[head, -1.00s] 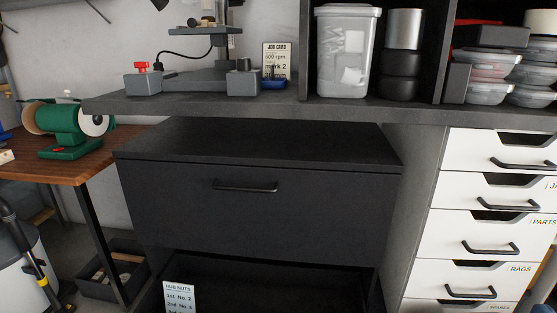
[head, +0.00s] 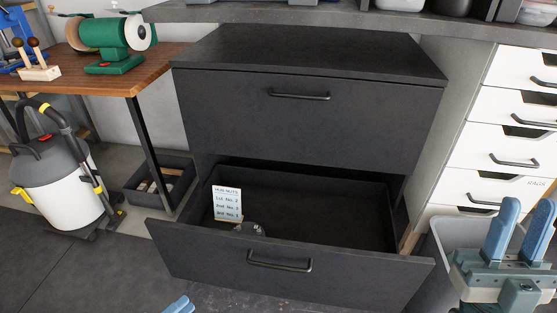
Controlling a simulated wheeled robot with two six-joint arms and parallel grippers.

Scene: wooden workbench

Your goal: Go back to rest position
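My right gripper (head: 522,222) is at the right edge of the head view, in front of the white drawers. Its two blue fingers point up and stand apart with nothing between them. Of my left gripper (head: 179,305), only blue fingertip parts show at the bottom edge, below the open drawer's front. The rest of it is out of the picture, so its opening cannot be judged.
The black cabinet's lower drawer (head: 200,250) is pulled out, holding a "HUB NUTS" card (head: 227,204) and a small dark metal item (head: 249,229). Its upper drawer (head: 300,125) is shut. A vacuum cleaner (head: 60,190) stands left; a grey bin (head: 455,235) is right.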

